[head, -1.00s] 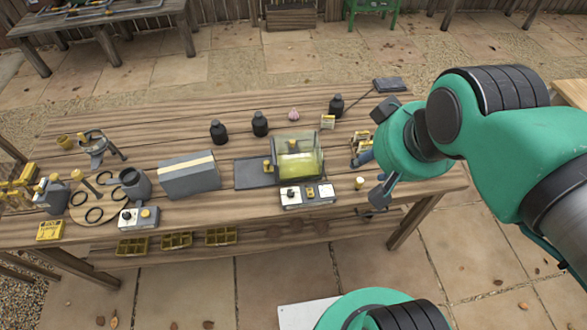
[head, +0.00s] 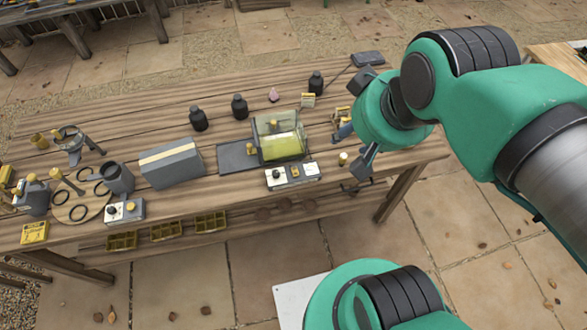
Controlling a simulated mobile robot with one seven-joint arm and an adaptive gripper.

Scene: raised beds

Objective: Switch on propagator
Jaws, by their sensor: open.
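A clear-walled box with yellow-green contents, which looks like the propagator (head: 280,140), stands on the wooden table right of centre. A pale control box (head: 293,174) with a dark knob and small yellow parts sits at its front, near the table's front edge. Its switch state is too small to tell. My gripper (head: 360,174) is open and empty, to the right of the control box and apart from it, near the table's right end. Part of the gripper is hidden by my arm.
A grey case (head: 172,165) and several black bottles (head: 240,107) stand left of and behind the propagator. A small yellow-topped item (head: 342,160) stands between control box and gripper.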

